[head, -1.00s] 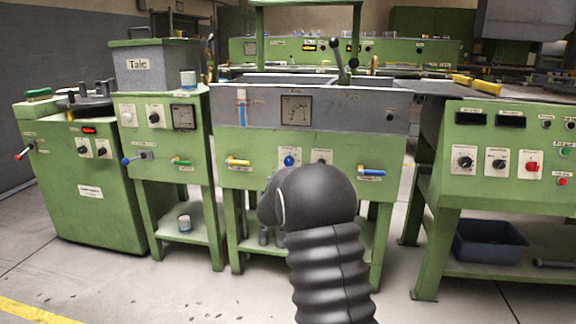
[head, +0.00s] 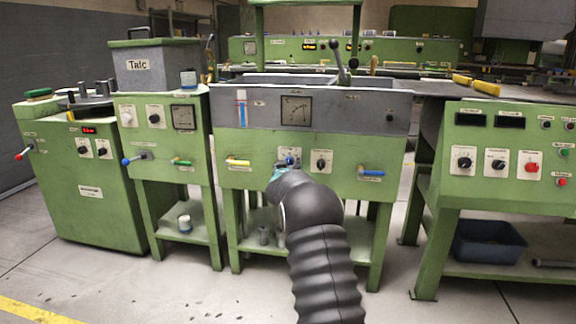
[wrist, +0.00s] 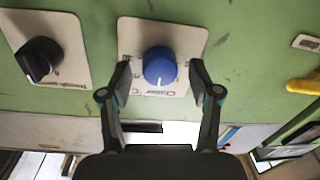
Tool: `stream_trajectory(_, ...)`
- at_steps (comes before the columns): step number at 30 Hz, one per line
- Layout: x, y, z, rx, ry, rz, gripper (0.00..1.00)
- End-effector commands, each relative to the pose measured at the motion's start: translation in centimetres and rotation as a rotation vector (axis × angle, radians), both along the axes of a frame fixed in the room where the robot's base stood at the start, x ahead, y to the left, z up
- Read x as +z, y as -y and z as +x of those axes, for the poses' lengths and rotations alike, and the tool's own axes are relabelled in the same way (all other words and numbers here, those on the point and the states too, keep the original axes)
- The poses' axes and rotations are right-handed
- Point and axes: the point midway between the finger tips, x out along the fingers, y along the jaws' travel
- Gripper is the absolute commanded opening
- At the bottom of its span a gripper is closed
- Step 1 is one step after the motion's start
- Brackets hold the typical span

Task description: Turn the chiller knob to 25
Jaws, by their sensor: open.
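The chiller knob (wrist: 160,66) is round and blue with a white pointer line, on a white label plate (wrist: 190,38) in the wrist view. The plate's lettering appears upside down there. In the head view the blue knob (head: 289,160) is on the green front panel of the middle machine, just above my gripper. My gripper (wrist: 158,72) is open, with one finger on each side of the knob and gaps visible between fingers and knob. How deep the fingertips reach is hard to tell. In the head view my gripper (head: 280,171) is mostly hidden behind my dark arm.
A black knob (wrist: 39,60) on its own plate is beside the chiller knob; it also shows in the head view (head: 321,162). A yellow handle (wrist: 304,83) is on the other side, and a blue-handled valve (head: 371,172) is further right in the head view.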

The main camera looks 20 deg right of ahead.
Motion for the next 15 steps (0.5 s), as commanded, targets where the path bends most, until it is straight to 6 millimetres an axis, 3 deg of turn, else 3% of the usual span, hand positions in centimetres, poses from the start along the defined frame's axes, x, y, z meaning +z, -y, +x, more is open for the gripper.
stream_trajectory(4, 0.00, -0.01, -0.02, 0.000, 0.000, 0.000, 0.63)
stream_trajectory(11, 0.02, -0.03, -0.02, 0.000, 0.000, 0.000, 0.05)
stream_trajectory(15, 0.01, -0.03, -0.02, 0.000, 0.001, 0.001, 0.03)
